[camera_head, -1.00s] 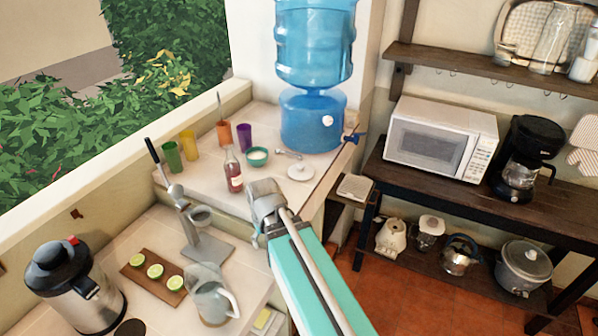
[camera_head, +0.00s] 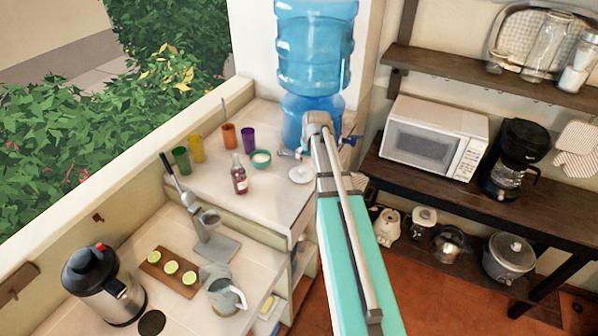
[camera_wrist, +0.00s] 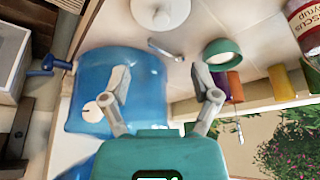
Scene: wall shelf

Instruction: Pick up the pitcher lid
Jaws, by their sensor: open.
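The pitcher lid, a white disc with a small knob, lies flat on the counter (camera_head: 301,174). In the wrist view the lid (camera_wrist: 172,9) is cut off by the top edge. My gripper (camera_wrist: 161,78) is open, with nothing between its fingers. In the head view my gripper (camera_head: 318,122) is in front of the blue water dispenser, and my own arm hides its fingertips. The lid shows just left of my arm there. The glass pitcher (camera_head: 226,298) stands on the lower counter at the front.
The water dispenser (camera_head: 315,50) with its blue tap (camera_wrist: 52,65) stands behind. A metal spoon (camera_wrist: 163,50) and a green bowl (camera_head: 260,158) are beside the lid. A syrup bottle (camera_head: 239,178) and several coloured cups stand further left. A microwave (camera_head: 433,138) is at right.

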